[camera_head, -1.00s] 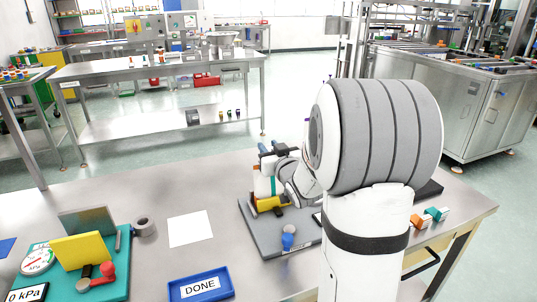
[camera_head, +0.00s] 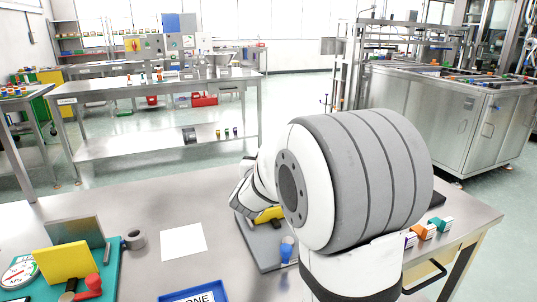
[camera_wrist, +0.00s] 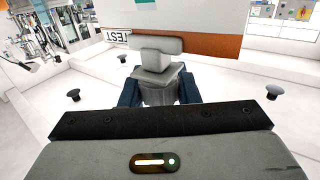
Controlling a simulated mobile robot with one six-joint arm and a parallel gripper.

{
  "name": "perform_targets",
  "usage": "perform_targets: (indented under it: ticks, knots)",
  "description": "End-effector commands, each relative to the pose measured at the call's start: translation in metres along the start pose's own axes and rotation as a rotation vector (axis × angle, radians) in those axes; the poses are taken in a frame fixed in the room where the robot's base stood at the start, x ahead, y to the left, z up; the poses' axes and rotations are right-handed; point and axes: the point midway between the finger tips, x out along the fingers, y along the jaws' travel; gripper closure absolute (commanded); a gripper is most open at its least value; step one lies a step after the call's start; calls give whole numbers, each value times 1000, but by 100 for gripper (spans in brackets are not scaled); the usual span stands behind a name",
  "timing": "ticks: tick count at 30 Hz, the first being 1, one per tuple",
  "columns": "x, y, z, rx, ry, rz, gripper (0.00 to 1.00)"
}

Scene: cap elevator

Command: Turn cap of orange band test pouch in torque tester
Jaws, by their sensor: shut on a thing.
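In the wrist view, a white pouch with an orange band (camera_wrist: 225,46) stands beyond my gripper, with an upside-down "TEST" label (camera_wrist: 116,37) by the band. A grey spout piece (camera_wrist: 156,58) projects from it towards me. My gripper (camera_wrist: 159,92) has its dark blue fingers on both sides of a grey ridged cap (camera_wrist: 158,94) and is shut on it. In the head view, the tester's grey base plate (camera_head: 262,250) and a yellow part (camera_head: 268,213) show beside my arm.
A blue knob (camera_head: 287,250) stands on the base plate's front. Small coloured-capped pieces (camera_head: 428,230) sit at the right edge.

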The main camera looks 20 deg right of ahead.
Motion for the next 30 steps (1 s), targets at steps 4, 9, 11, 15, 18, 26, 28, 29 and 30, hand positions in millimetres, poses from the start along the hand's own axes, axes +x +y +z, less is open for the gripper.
perform_targets:
  ticks: [4, 9, 11, 15, 18, 26, 28, 29, 30]
  knots:
    - [0, 0, -2, 1, 0, 46, 94]
    - [0, 1, -1, 0, 1, 76, 94]
    - [0, 1, -1, 0, 1, 81, 94]
    - [0, 2, 0, 1, 2, 86, 94]
    - [0, 2, 0, 1, 2, 86, 94]
    - [0, 2, -1, 1, 3, 85, 63]
    - [0, 2, -1, 1, 2, 85, 57]
    - [0, 2, -1, 1, 2, 85, 55]
    - [0, 2, 0, 1, 2, 85, 52]
